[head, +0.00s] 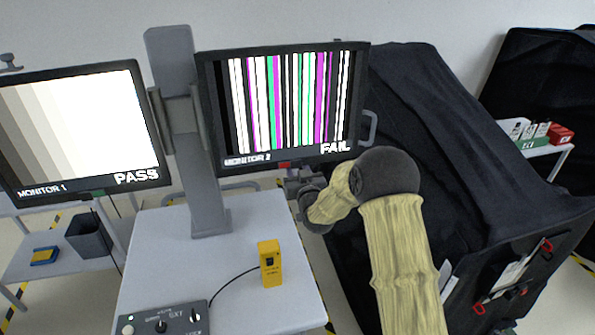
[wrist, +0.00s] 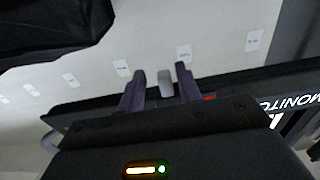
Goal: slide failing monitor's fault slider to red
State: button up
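Monitor 2 (head: 285,105) shows vertical coloured stripes and the word FAIL. A small red patch (head: 284,165) shows on its lower edge, and a red patch (wrist: 208,97) also shows beside the right finger in the wrist view. My gripper (head: 298,182) is at the lower edge of monitor 2, just right of the red patch. In the wrist view my gripper (wrist: 161,72) is open, with a light grey knob (wrist: 166,84) between its fingers and gaps on both sides. The knob is hidden in the head view. Monitor 1 (head: 80,125) shows PASS, with a green patch (head: 99,192) below.
A grey post (head: 190,130) carries both monitors above a cart top (head: 245,215). A yellow device (head: 270,263) and a control box (head: 165,318) stand on it. A black-covered cart (head: 440,130) stands close on the right, beside my arm.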

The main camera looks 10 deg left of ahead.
jog(key=shift+a, duration=0.15)
jog(key=shift+s, duration=0.1)
jog(key=b+v, duration=0.7)
jog(key=v, duration=1)
jog(key=shift+s+f, duration=0.1)
jog(key=s+d+f+m+g+h, duration=0.1)
jog(key=s+d+f+g+h, duration=0.15)
jog(key=d, duration=0.25)
jog(key=s+d+f+m+g+h, duration=0.1)
jog(key=s+d+f+g+h, duration=0.1)
jog(key=s+d+f+g, duration=0.25)
jog(key=s+d+f+m+g+h, duration=0.1)
jog(key=s+d+g, duration=0.2)
jog(key=s, duration=0.4)
jog(key=s+d+f+m+g+h, duration=0.1)
jog(key=s+d+f+g, duration=0.1)
jog(key=s+d+g, duration=0.2)
jog(key=s, duration=0.3)
jog(key=shift+s+d, duration=0.25)
jog(key=shift+d, duration=0.15)
